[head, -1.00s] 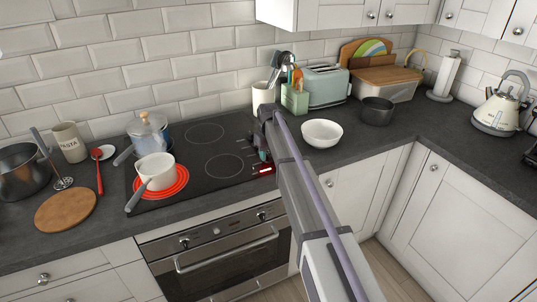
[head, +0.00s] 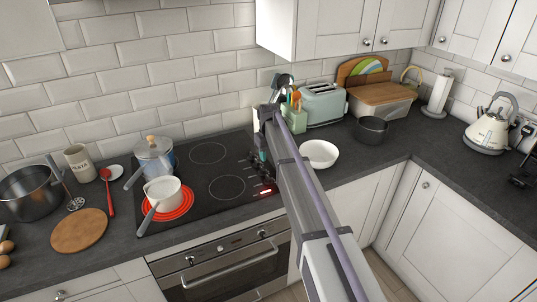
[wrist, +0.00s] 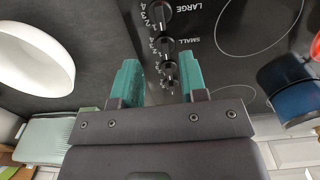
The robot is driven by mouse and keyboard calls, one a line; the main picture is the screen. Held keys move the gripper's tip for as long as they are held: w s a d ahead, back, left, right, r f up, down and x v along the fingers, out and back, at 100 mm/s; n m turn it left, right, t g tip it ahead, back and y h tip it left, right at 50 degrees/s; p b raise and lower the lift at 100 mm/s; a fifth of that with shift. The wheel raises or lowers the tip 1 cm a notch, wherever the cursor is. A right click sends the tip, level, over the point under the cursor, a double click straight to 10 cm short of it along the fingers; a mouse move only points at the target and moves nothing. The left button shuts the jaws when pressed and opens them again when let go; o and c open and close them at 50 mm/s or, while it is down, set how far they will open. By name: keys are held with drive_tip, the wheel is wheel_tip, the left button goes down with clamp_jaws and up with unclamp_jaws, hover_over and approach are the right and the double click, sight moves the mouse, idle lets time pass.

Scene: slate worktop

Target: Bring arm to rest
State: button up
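My arm reaches up from the bottom right of the head view, over the worktop edge. My gripper (head: 262,152) is over the right side of the black hob (head: 206,177), near its knobs, and its tips are partly hidden by the arm. In the wrist view its two teal fingers (wrist: 161,84) stand apart with nothing between them. The row of hob knobs (wrist: 167,45) shows beyond and between the fingers.
A white saucepan (head: 162,190) stands on a glowing red ring, with a lidded blue pot (head: 155,155) behind it. A white bowl (head: 319,153) is close right of my gripper. A dark pot (head: 371,131) and a kettle (head: 489,128) stand further right.

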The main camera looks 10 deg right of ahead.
drive_tip(key=shift+f, duration=0.1)
drive_tip(key=s+f+m+b, duration=0.1)
drive_tip(key=s+m, duration=0.2)
drive_tip(key=s, duration=3.5)
drive_tip(key=shift+s+d, duration=0.15)
drive_tip(key=shift+s, duration=0.1)
